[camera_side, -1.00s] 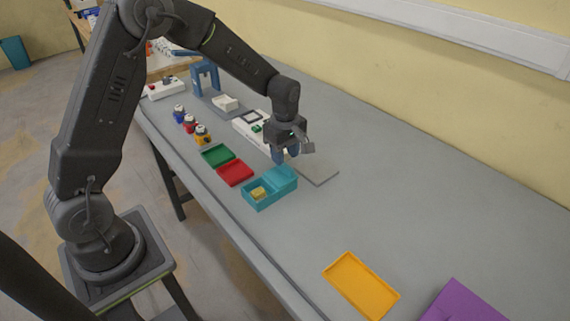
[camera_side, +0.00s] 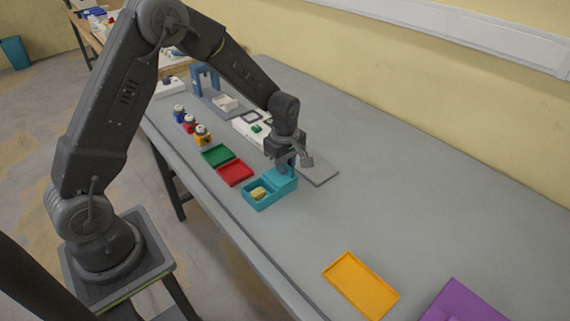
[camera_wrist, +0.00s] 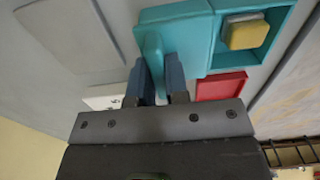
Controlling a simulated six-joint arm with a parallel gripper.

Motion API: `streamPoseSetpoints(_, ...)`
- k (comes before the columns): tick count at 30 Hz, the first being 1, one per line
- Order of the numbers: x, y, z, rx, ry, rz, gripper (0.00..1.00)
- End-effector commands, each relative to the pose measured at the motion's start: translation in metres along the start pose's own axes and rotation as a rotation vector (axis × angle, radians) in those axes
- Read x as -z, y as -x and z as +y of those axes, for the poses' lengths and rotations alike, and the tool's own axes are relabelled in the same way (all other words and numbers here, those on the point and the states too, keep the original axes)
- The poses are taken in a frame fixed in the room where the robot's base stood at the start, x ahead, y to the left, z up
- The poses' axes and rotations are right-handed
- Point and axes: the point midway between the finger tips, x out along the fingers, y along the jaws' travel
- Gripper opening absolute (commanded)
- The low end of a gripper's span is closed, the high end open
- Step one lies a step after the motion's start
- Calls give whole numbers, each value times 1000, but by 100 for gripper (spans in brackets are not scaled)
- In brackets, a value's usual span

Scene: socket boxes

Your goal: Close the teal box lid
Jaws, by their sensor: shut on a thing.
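The teal box (camera_side: 263,207) stands on the grey table, its left part open with a yellow block (camera_side: 258,194) inside. The teal lid (camera_side: 284,184) lies at the right part of the box. In the wrist view the lid (camera_wrist: 189,38) is beside the open compartment of the box (camera_wrist: 284,22), where the yellow block (camera_wrist: 247,35) shows. My gripper (camera_side: 287,170) is down at the lid. In the wrist view my gripper (camera_wrist: 158,82) is shut on the lid's raised teal handle (camera_wrist: 153,50), one blue finger on each side.
A red tray (camera_side: 235,173) and a green tray (camera_side: 217,155) lie left of the box. A grey plate (camera_side: 318,170) lies close behind my gripper. An orange tray (camera_side: 361,285) and a purple object (camera_side: 462,302) are at the front right.

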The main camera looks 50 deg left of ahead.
Motion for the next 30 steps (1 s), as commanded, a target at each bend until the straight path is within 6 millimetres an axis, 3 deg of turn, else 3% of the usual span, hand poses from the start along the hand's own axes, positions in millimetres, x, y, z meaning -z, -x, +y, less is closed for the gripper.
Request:
streamPoseSetpoints(14,0,1,-2,0,0,0,0)
streamPoseSetpoints(24,0,1,-57,1,1,0,0)
streamPoseSetpoints(30,0,1,-74,0,1,0,0)
